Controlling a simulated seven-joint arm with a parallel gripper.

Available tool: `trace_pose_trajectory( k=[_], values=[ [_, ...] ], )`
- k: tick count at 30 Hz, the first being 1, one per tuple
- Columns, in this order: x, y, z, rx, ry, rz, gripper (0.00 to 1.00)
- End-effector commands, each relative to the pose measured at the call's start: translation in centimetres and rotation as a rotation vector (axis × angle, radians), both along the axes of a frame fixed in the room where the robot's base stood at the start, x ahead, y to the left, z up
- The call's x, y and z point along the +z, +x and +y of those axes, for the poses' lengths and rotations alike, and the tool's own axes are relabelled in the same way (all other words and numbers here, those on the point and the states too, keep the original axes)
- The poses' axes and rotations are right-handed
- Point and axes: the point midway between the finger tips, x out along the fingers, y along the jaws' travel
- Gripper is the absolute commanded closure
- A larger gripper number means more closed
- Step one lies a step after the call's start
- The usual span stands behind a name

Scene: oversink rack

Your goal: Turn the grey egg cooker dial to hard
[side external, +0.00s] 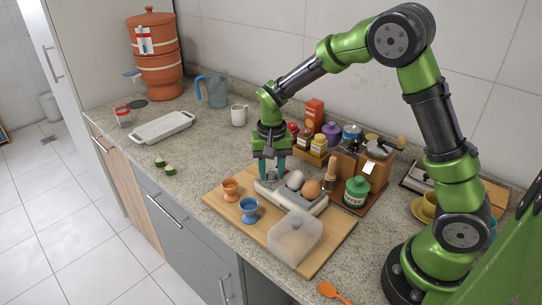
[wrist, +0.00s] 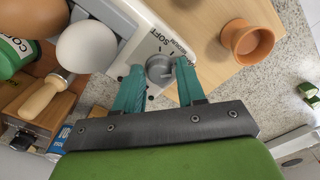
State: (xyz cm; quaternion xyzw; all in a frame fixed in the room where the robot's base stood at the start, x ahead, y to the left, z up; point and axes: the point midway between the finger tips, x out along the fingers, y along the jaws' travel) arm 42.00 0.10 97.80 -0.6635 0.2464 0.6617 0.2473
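The grey egg cooker (side external: 301,196) sits on a wooden board, holding eggs; its white and grey body also shows in the wrist view (wrist: 125,22). Its grey dial (wrist: 160,68) is on the panel at the end under my gripper, with the printed word SOFT and tick marks beside it. My gripper (wrist: 158,88) points down over this panel with its teal fingers apart, one on each side of the dial. I cannot tell whether the fingers touch the dial. In the side view my gripper (side external: 271,170) hides the dial.
An orange egg cup (side external: 230,189) and a blue egg cup (side external: 249,210) stand on the wooden board (side external: 225,209). Jars, bottles and a green-lidded jar (side external: 356,192) crowd behind and to the right. The counter left of the board is mostly free.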

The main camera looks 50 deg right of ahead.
Motion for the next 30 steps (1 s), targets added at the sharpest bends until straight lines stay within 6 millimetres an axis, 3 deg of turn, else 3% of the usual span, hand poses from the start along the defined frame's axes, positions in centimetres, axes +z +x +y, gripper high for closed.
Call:
trace_pose_trajectory(
  k=[5,10,24,30],
  values=[
    [0.1,0.0,0.0,0.0,0.0,0.001,0.61],
    [1.8,0.1,0.0,0.001,0.0,-0.003,0.61],
    [12.8,0.0,0.0,0.001,0.0,-0.004,0.61],
    [15.8,0.0,0.0,0.0,0.0,-0.001,0.61]
  ],
)
